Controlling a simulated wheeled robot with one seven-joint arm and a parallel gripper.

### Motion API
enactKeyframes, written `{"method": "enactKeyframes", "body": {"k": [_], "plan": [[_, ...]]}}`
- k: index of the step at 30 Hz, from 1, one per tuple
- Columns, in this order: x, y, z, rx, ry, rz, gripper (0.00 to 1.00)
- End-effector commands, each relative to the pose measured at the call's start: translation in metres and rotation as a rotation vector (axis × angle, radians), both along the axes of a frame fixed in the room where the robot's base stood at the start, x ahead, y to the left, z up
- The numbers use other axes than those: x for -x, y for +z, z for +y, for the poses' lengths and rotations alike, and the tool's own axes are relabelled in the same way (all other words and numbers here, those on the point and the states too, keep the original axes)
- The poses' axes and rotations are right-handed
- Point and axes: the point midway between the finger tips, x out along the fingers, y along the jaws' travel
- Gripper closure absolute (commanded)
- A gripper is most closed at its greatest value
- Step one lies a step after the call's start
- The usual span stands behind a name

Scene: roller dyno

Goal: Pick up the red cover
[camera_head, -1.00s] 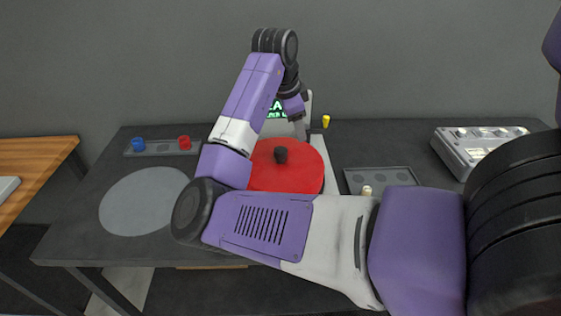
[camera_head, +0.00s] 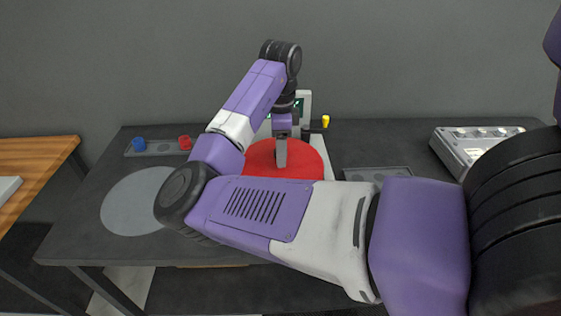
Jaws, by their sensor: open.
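The red cover (camera_head: 310,164) is a round flat disc on the white device (camera_head: 326,153) near the middle of the dark table. My arm hides its front left part. My gripper (camera_head: 281,162) points down over the middle of the cover. One grey finger shows in front of the cover's dark knob, which is now hidden. The gripper is open. I cannot tell whether the fingers stand around the knob or above it.
A round grey patch (camera_head: 135,203) lies at the left of the table. A small tray with blue (camera_head: 138,145) and red (camera_head: 185,142) pieces is behind it. A grey tray (camera_head: 375,172) and a white box (camera_head: 470,146) are on the right.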

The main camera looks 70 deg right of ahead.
Motion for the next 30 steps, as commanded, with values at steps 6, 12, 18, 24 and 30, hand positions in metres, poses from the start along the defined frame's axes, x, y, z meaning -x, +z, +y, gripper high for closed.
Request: {"method": "enactKeyframes", "body": {"k": [6, 12, 18, 24, 30], "plan": [[-0.0004, -0.0071, 0.0002, 0.0, 0.001, -0.001, 0.41], [-0.0003, -0.0067, 0.0, 0.001, 0.001, -0.001, 0.61], [-0.0003, -0.0066, -0.0001, 0.001, 0.001, -0.001, 1.0], [-0.0005, -0.0057, -0.0002, 0.001, 0.001, -0.002, 1.0], [-0.0006, -0.0052, -0.0003, 0.001, 0.001, -0.002, 1.0]]}}
